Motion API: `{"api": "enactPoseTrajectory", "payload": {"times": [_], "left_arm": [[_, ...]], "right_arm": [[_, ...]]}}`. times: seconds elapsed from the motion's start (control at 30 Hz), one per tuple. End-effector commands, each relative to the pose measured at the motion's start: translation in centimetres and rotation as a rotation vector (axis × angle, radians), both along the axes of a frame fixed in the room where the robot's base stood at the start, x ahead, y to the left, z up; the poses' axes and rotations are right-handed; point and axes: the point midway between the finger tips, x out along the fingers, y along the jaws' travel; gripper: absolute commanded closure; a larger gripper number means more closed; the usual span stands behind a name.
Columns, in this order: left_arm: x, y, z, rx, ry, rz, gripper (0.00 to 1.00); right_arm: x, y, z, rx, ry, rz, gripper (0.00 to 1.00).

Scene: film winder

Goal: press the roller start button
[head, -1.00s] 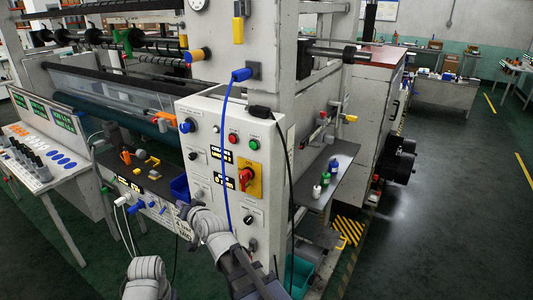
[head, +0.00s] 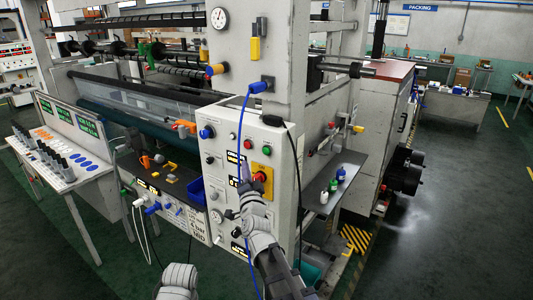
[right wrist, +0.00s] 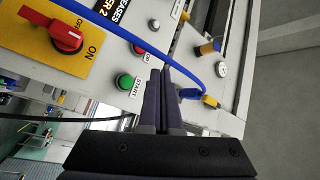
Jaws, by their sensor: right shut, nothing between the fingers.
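The control panel (head: 225,140) carries a green button (head: 266,151) with a red button (head: 248,144) to its left. In the right wrist view the green button (right wrist: 124,82) is labelled START, and the red button (right wrist: 138,48) is beside it. My right gripper (head: 246,168) is shut and empty, in front of the panel below the buttons. In the right wrist view the fingertips (right wrist: 161,70) appear just beside the START button; I cannot tell whether they touch the panel.
A red rotary switch (right wrist: 66,35) sits on a yellow plate near the buttons. A blue cable (head: 240,130) hangs across the panel front. A shelf with small bottles (head: 332,182) stands right of the panel. Open floor (head: 450,220) lies at the far right.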

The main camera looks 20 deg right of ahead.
Motion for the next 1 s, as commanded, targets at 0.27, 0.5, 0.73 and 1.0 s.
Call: {"api": "enactPoseTrajectory", "payload": {"times": [0.27,0.5,0.73,1.0], "left_arm": [[0.0,0.0,0.0,0.0,0.0,0.0,0.31],[0.0,0.0,0.0,-0.001,0.0,0.0,0.31],[0.0,0.0,0.0,-0.001,0.0,0.0,0.31],[0.0,0.0,0.0,-0.001,0.0,0.0,0.31]], "right_arm": [[0.5,-0.5,0.0,-0.003,0.0,-0.001,1.0],[2.4,-2.9,0.0,-0.004,0.001,-0.002,1.0],[4.2,-5.2,0.0,-0.004,0.001,-0.001,1.0],[5.3,-6.7,0.0,-0.002,0.001,0.0,1.0]]}}
